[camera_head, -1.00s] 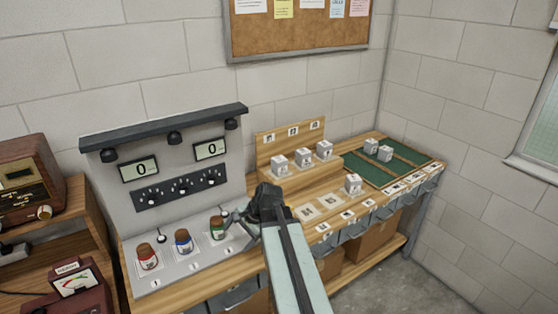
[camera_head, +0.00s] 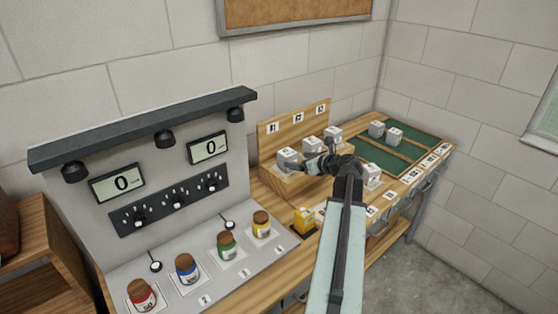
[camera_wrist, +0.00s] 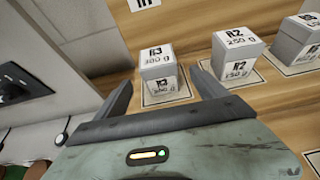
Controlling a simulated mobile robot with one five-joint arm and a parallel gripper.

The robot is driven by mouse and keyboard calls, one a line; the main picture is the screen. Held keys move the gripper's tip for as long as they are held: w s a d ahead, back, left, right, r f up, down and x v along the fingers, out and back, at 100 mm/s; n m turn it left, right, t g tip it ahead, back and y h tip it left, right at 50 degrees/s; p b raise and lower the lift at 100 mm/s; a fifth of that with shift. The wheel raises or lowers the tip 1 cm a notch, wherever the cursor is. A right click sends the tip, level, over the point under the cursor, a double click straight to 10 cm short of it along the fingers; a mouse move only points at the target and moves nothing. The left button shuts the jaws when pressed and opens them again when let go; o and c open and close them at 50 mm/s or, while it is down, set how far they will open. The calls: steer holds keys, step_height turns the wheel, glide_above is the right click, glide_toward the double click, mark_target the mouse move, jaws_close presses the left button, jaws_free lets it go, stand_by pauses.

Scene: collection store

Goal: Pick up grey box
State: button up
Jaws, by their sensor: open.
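Several light grey boxes stand on the wooden step, among them a left one (camera_head: 287,160), a middle one (camera_head: 312,147) and a right one (camera_head: 333,134). In the wrist view, the grey box labelled R3, 300 g (camera_wrist: 157,64) stands upright, with the R2, 250 g box (camera_wrist: 238,55) to its right. My gripper (camera_head: 312,162) is open at the front of the step, close to the left box. In the wrist view my gripper (camera_wrist: 161,82) has its fingers spread on either side of R3's lower part, with nothing clamped.
Another grey box (camera_head: 372,176) is partly hidden behind my arm. Two more sit on the green tray (camera_head: 378,158) at the back right. A yellow box (camera_head: 304,221) stands below my gripper. The grey panel with several jars (camera_head: 227,246) is at left.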

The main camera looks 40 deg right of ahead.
mark_target(287, 158)
steer(key=shift+w, duration=0.2)
steer(key=b+x, duration=0.1)
steer(key=x, duration=0.1)
steer(key=shift+w+f, duration=0.1)
steer(key=shift+w, duration=0.15)
steer(key=b+x, duration=0.2)
steer(key=x, duration=0.3)
steer(key=shift+f, duration=0.15)
steer(key=shift+s, duration=0.1)
jaws_close()
steer(key=shift+a+r, duration=0.1)
steer(key=shift+r, duration=0.15)
